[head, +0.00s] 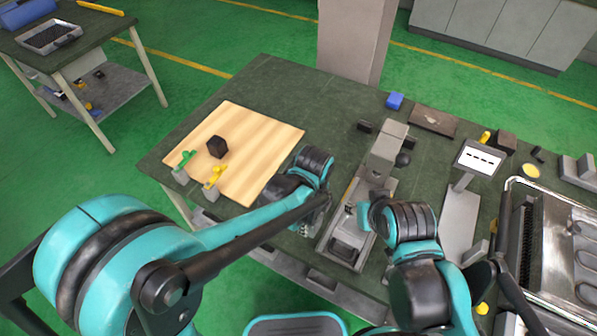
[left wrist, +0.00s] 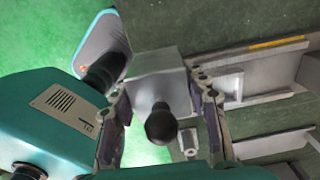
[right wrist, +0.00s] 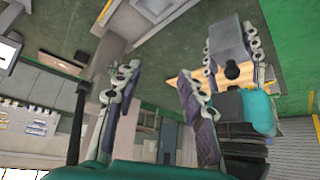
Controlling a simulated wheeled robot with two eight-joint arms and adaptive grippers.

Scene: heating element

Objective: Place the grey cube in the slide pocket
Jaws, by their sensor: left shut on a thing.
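The grey cube (left wrist: 155,72), with a dark round knob on one face, sits between the fingers of my left gripper (left wrist: 163,108), which is shut on it. In the right wrist view the cube (right wrist: 228,42) shows held between the left fingers. In the head view my left gripper (head: 310,222) is at the left side of the grey slide fixture (head: 325,245), and the arm mostly hides the cube. A dark recess (head: 344,252) lies at the slide's near end; I cannot tell whether it is the pocket. My right gripper (right wrist: 158,95) is open and empty, over the slide in the head view.
A grey upright block (head: 386,150) stands at the slide's far end. A display stand (head: 480,158) and a metal tray (head: 545,240) stand to the right.

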